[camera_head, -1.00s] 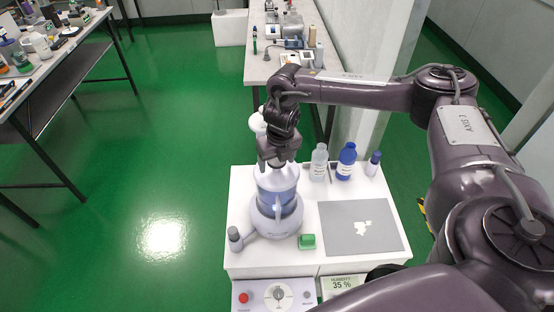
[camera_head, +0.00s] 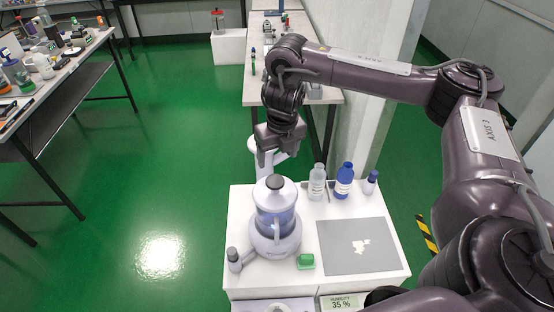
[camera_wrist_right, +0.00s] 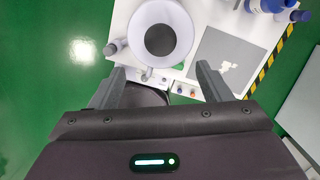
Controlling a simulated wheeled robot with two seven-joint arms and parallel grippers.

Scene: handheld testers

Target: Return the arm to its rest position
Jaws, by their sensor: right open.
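My right gripper (camera_head: 279,158) is open and empty in the head view. It hangs above and behind the juicer-like machine (camera_head: 273,222), which has a dark lid knob and stands on the white cart top (camera_head: 318,282). In the right wrist view the two fingers (camera_wrist_right: 160,82) are spread apart with nothing between them. The machine's round top (camera_wrist_right: 160,38) lies below and beyond them there. My right arm (camera_head: 375,82) reaches in from the right, bent and raised. My left gripper is not in view.
On the cart stand a clear bottle (camera_head: 317,184), a blue bottle (camera_head: 344,182), a small blue-capped bottle (camera_head: 370,183), a green block (camera_head: 305,262) and a grey mat (camera_head: 345,258) with white scraps. A cluttered table (camera_head: 62,65) is at left, a white pillar (camera_head: 375,135) behind the cart.

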